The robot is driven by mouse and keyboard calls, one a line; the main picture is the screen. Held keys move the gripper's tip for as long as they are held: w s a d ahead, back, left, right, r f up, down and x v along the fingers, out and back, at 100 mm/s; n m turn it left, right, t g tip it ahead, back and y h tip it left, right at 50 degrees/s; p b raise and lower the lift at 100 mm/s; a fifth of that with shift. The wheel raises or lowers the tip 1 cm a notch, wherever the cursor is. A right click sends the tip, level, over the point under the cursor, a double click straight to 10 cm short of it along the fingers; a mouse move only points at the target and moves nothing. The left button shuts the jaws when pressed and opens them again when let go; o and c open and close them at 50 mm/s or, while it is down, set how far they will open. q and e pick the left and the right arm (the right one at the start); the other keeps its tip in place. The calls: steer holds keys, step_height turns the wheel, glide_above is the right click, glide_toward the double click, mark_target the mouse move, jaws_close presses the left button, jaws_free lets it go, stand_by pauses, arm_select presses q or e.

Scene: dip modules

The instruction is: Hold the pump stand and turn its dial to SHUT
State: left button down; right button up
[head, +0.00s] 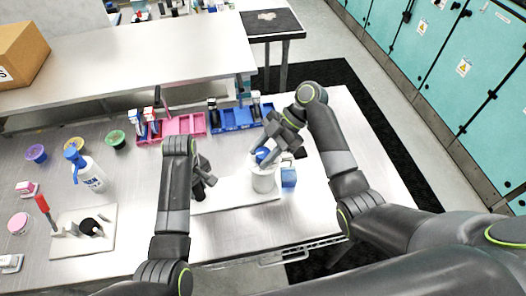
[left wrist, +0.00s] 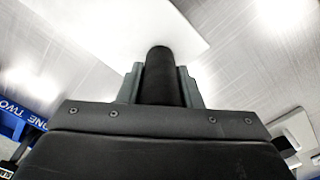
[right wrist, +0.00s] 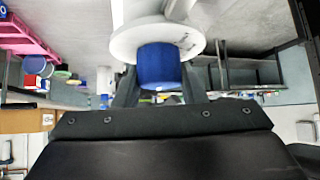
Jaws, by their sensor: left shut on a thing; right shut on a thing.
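The pump stand has a white flat base (head: 236,197), a white upright cylinder (head: 263,182) with a blue knob (head: 263,154) on top, and a black post at its left end. My left gripper (head: 202,186) is shut on the black post, which shows between its fingers in the left wrist view (left wrist: 160,75). My right gripper (head: 272,148) is shut on the blue knob from above. The right wrist view shows the blue knob (right wrist: 159,66) between the fingers, against a white disc. Dial markings cannot be read.
A small blue box (head: 288,178) stands right of the cylinder. A pink tray (head: 184,125) and a blue tray (head: 236,117) lie behind. On the left are a white bottle with a blue pump (head: 92,178), a second white board (head: 70,243) with small parts, and several cups.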

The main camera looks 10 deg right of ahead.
mark_target(264, 151)
stand_by(0.4)
steer(key=o, duration=1)
steer(key=v, duration=0.5)
steer(key=shift+w, duration=0.15)
steer(key=w+d, duration=0.4)
steer(key=d, duration=0.7)
steer(key=shift+d, duration=0.15)
